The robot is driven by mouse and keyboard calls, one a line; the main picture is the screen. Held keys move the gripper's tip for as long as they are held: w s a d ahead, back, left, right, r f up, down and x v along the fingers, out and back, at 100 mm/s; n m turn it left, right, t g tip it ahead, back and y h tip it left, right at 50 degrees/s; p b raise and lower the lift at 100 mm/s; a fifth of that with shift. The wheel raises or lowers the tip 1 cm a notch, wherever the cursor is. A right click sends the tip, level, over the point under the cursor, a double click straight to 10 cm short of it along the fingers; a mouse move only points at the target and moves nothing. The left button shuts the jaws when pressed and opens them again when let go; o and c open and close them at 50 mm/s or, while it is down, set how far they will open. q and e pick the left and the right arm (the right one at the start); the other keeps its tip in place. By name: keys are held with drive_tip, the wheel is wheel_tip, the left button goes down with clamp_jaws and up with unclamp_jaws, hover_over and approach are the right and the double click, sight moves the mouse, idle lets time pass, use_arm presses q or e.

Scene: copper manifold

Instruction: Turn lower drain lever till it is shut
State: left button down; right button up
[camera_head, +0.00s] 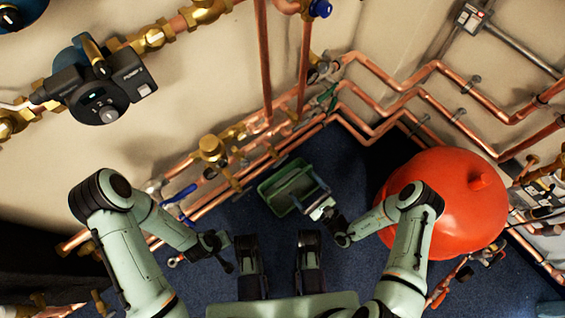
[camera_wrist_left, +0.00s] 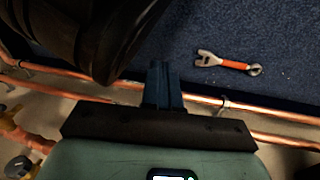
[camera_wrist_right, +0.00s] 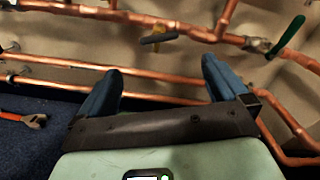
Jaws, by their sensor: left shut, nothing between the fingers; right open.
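Several valve levers show, and I cannot tell for sure which is the lower drain lever. In the right wrist view a dark lever on a yellow-brass stem (camera_wrist_right: 155,38) stands by the copper pipes, ahead of my right gripper (camera_wrist_right: 161,82). A green lever (camera_wrist_right: 289,36) is at the upper right there; it also shows in the head view (camera_head: 328,96). A blue lever (camera_head: 180,193) is on the pipes at the left. My right gripper (camera_head: 308,190) is open and empty, apart from the levers. My left gripper (camera_head: 228,266) is shut and empty over the floor; its fingers show in the left wrist view (camera_wrist_left: 163,85).
A green crate (camera_head: 268,193) is below my right gripper. A red tank (camera_head: 450,195) stands to the right. A wrench with an orange handle (camera_wrist_left: 235,65) lies on the blue floor. Copper pipes (camera_head: 375,110) run low along the wall. A pump (camera_head: 100,95) is at the upper left.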

sight(282, 162)
drive_tip(key=b+x, duration=0.2)
drive_tip(key=x, duration=0.8)
drive_tip(key=shift+b, duration=0.4)
drive_tip(key=shift+x, duration=0.8)
use_arm(q)
drive_tip(key=s+f+g, duration=0.2)
drive_tip(key=s+f, duration=0.2)
drive_tip(key=s, duration=0.2)
drive_tip(key=shift+s+a+f, duration=0.2)
drive_tip(key=shift+a+f, duration=0.15)
drive_tip(key=shift+a, duration=0.1)
use_arm(e)
drive_tip(key=shift+a+r, duration=0.1)
drive_tip(key=shift+s, duration=0.1)
drive_tip(key=shift+c, duration=0.3)
drive_tip(key=c, duration=1)
